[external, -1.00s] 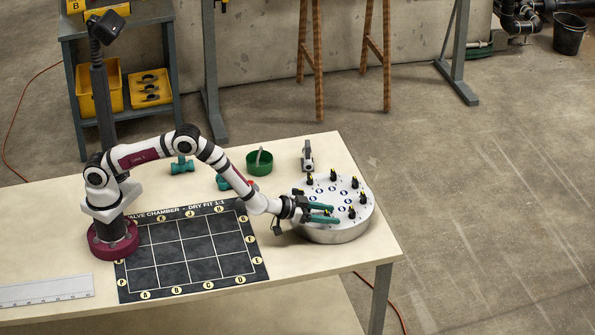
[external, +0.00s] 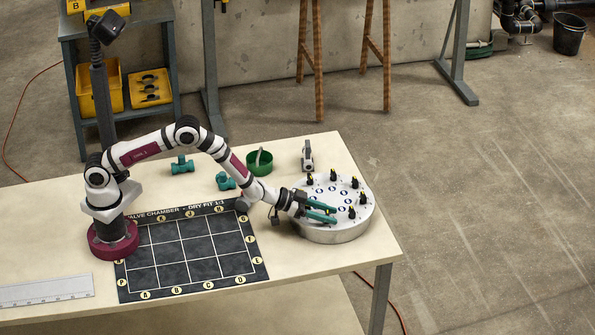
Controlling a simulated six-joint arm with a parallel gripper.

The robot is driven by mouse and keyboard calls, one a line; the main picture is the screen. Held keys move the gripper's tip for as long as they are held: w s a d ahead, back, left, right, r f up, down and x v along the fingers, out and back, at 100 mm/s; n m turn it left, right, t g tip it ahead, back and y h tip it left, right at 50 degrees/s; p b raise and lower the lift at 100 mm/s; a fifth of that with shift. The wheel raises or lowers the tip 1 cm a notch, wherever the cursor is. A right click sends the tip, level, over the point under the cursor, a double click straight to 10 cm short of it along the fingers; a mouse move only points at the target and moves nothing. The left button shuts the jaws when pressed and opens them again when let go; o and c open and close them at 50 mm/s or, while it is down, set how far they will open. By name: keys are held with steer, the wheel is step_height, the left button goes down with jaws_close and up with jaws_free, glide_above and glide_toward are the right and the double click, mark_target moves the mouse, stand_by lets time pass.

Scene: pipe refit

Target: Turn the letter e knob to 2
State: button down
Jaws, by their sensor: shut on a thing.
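The round drum (external: 335,236) with a white top stands at the right of the table. Several small black knobs with yellow marks ring its top, such as one at the back (external: 333,175) and one at the right (external: 364,197). My gripper (external: 330,211) reaches in from the left, low over the front left of the top. Its teal fingers are shut on a knob, which is mostly hidden between them. The knob letters and dial numbers are too small to read, so I cannot tell which letter or setting this is.
A black valve chamber mat (external: 190,254) lies left of the drum. A green cup (external: 259,163), teal fittings (external: 181,166) and a grey-white device (external: 307,156) stand behind. A ruler (external: 45,291) lies at the front left. The table's right edge is close to the drum.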

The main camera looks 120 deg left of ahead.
steer(key=shift+m+t+h, duration=0.8)
steer(key=shift+m+h, duration=1.4)
steer(key=shift+h, duration=0.2)
steer(key=shift+c, duration=1.9)
jaws_free()
steer(key=shift+a+f+v, duration=0.25)
steer(key=shift+v, duration=8.35)
steer(key=x, duration=1.5)
steer(key=shift+w+d+f, duration=0.1)
steer(key=shift+w+d, duration=0.15)
